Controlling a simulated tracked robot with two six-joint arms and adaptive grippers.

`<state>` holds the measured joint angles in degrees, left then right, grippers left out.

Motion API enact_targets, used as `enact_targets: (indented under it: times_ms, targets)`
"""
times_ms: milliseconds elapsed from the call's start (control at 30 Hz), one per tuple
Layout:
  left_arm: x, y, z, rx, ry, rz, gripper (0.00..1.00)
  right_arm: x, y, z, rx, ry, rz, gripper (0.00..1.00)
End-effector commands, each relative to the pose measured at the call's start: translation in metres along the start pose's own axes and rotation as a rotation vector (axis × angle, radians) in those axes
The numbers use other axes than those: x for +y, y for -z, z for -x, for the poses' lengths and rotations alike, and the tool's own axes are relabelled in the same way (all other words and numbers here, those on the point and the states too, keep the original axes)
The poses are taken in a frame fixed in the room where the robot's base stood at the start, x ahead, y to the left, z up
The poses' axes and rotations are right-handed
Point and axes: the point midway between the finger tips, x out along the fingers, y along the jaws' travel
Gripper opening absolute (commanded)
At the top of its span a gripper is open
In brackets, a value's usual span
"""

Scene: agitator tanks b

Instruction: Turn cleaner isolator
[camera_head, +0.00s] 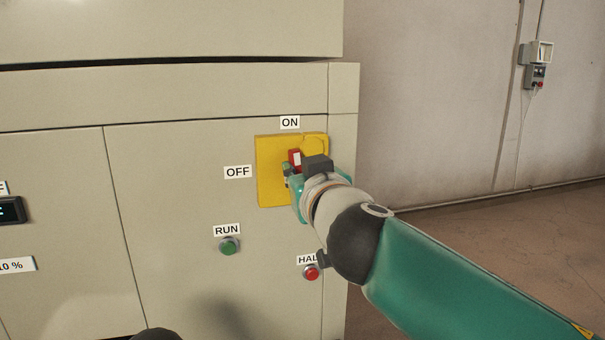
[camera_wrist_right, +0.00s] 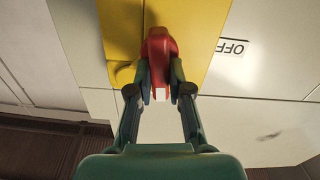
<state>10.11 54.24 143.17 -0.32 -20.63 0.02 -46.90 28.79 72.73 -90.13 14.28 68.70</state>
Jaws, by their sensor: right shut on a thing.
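The isolator has a yellow plate (camera_head: 270,172) on the beige cabinet front, with an ON label (camera_head: 290,122) above it and an OFF label (camera_head: 238,172) to its left. Its red handle (camera_head: 295,157) shows a white patch and looks roughly upright, with the white patch toward the ON side. My right gripper (camera_head: 292,172) is shut on the red handle. In the right wrist view, the two fingers (camera_wrist_right: 160,90) stand on either side of the red handle (camera_wrist_right: 158,50), before the yellow plate (camera_wrist_right: 200,35). My wrist hides the plate's lower right. My left gripper is not in view.
A green RUN button (camera_head: 229,246) sits below left of the plate. A red button (camera_head: 311,272) sits close under my right wrist, its label partly covered. Open floor lies right of the cabinet.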

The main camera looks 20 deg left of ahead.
Motion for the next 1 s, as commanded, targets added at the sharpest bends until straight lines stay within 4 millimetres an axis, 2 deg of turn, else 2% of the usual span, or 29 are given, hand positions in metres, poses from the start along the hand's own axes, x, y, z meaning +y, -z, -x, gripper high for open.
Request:
enact_targets:
  times_ms: [1000]
  targets:
    - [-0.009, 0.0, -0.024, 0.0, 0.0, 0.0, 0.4, -0.011, -0.004, 0.0, 0.004, -0.003, 0.929, 0.0]
